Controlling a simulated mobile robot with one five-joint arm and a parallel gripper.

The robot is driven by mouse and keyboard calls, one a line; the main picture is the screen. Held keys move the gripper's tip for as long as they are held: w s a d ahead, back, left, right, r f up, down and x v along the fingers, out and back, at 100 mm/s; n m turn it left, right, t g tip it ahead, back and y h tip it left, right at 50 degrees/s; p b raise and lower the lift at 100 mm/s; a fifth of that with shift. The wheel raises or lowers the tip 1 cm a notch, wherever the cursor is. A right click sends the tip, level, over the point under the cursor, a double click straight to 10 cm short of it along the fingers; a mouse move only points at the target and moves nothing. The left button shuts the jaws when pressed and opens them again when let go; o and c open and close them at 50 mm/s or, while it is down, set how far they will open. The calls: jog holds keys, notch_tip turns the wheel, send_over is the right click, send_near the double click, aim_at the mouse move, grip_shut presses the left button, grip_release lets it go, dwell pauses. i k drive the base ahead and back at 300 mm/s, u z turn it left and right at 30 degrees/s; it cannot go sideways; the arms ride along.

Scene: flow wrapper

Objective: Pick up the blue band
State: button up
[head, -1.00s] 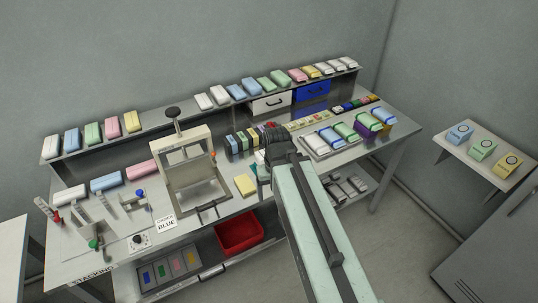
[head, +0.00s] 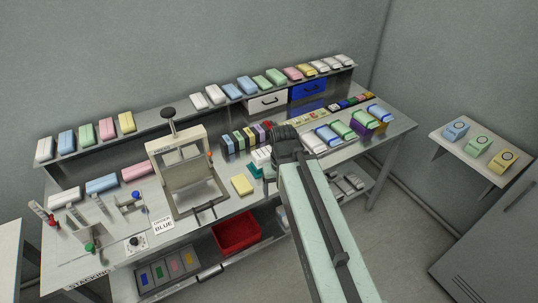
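Several small blue pieces are in view, and I cannot tell for sure which is the blue band. One blue piece (head: 228,145) stands at the left end of a row of upright coloured pieces behind the middle of the bench. A flat blue piece (head: 145,277) lies in the divided tray on the lower shelf. My gripper (head: 284,140) is over the bench, to the right of the upright row. It is seen from behind, with its fingertips mostly hidden, so its opening and any contents cannot be made out.
The wrapper frame (head: 185,170) stands left of my gripper, with a sign reading "BLUE" (head: 163,225) in front. A yellow block (head: 242,185) lies between them. A tray of wrapped packs (head: 330,135) is to the right. A red bin (head: 237,235) is below.

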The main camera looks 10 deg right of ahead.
aim_at(231, 147)
jog(key=u, duration=3.1)
jog(key=k, duration=1.35)
jog(key=z, duration=0.9)
jog(key=i, duration=1)
jog(key=u, duration=0.1)
